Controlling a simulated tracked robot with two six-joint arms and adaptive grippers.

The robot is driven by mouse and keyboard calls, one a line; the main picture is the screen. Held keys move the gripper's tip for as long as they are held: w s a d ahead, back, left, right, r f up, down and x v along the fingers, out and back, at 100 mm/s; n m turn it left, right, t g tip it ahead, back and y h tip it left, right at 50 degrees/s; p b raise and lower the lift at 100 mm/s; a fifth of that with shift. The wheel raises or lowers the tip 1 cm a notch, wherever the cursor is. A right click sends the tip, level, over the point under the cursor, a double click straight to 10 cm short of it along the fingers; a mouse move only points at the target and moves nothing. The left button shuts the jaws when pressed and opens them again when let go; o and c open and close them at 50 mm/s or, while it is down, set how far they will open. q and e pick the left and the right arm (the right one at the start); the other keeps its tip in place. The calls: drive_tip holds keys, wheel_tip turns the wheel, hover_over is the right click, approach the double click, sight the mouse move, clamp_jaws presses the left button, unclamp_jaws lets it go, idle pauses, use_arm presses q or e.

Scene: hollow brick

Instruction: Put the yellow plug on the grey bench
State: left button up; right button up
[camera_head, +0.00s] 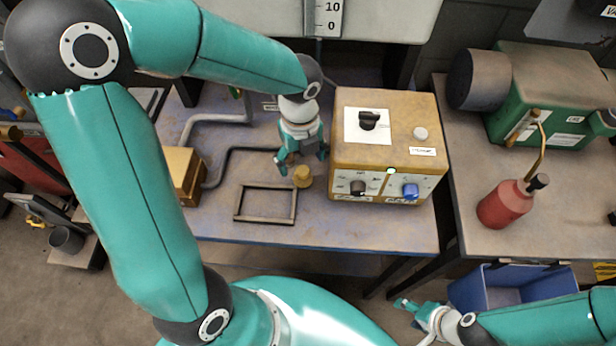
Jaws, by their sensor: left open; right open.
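The yellow plug (302,177) stands on the blue-edged workbench (320,229), just left of the yellow-brown control box (385,150). My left gripper (302,163) is open and points down over the plug, its fingers to either side of the plug's top. I cannot tell whether they touch it. The grey bench (465,215) is the separate one at the right, with bare top at its front left. My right gripper (408,304) is open and empty at the lower right, in front of the blue bin.
A dark rectangular frame (236,204) lies left of the plug, with bent pipes and a yellow-brown block (182,176) beyond. A red oil can (503,205) and a green machine (550,95) stand on the grey bench. A blue bin (515,285) is below it.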

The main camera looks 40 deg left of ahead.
sight(303, 169)
use_arm(q)
drive_tip(key=shift+w+f, duration=0.15)
drive_tip(key=shift+f, duration=1.35)
drive_tip(key=shift+w+f, duration=0.1)
drive_tip(key=shift+f, duration=1.35)
drive_tip(key=shift+c, duration=0.2)
drive_tip(key=c, duration=1.1)
drive_tip(key=shift+r, duration=0.2)
